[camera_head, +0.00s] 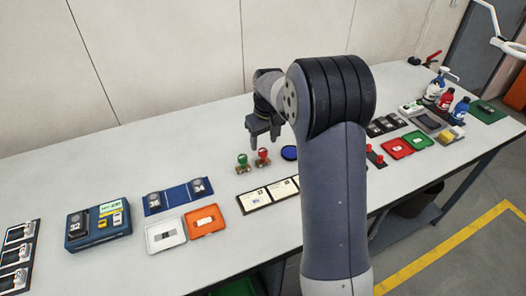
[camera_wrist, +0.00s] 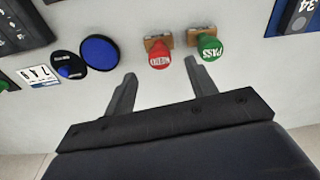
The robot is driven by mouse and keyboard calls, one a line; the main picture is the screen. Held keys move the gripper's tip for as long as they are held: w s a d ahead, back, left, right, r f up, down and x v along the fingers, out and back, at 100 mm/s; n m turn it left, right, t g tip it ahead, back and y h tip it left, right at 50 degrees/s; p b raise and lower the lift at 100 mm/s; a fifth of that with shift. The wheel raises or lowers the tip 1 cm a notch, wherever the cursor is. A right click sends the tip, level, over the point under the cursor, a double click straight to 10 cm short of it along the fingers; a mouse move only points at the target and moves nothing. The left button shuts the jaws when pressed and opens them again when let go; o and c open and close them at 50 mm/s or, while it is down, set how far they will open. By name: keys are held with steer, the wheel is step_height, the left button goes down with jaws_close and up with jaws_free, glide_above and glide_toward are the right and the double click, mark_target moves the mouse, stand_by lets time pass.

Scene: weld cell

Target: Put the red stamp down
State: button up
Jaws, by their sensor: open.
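The red stamp (camera_head: 262,158) stands upright on its wooden base on the table, beside the green stamp (camera_head: 243,162). In the wrist view the red stamp (camera_wrist: 160,54) lies just beyond my fingertips, roughly between their lines, and the green stamp (camera_wrist: 208,46) is to its right. My gripper (camera_head: 265,144) is open and empty above and close to the stamps. In the wrist view its two fingers (camera_wrist: 160,72) are spread wide, and neither is seen gripping the red stamp.
A blue round pad (camera_head: 289,153) lies right of the stamps. A black tray of white cards (camera_head: 254,200) is in front. A blue mat (camera_head: 180,196) and white and orange trays (camera_head: 205,220) are to the left. Bare table (camera_head: 110,173) lies at the back left.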

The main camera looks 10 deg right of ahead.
mark_target(265, 153)
steer(key=shift+s+d+r, duration=0.1)
steer(key=shift+s+r, duration=0.05)
steer(key=shift+r, duration=0.9)
steer(key=shift+s+r, duration=0.15)
steer(key=shift+r, duration=0.9)
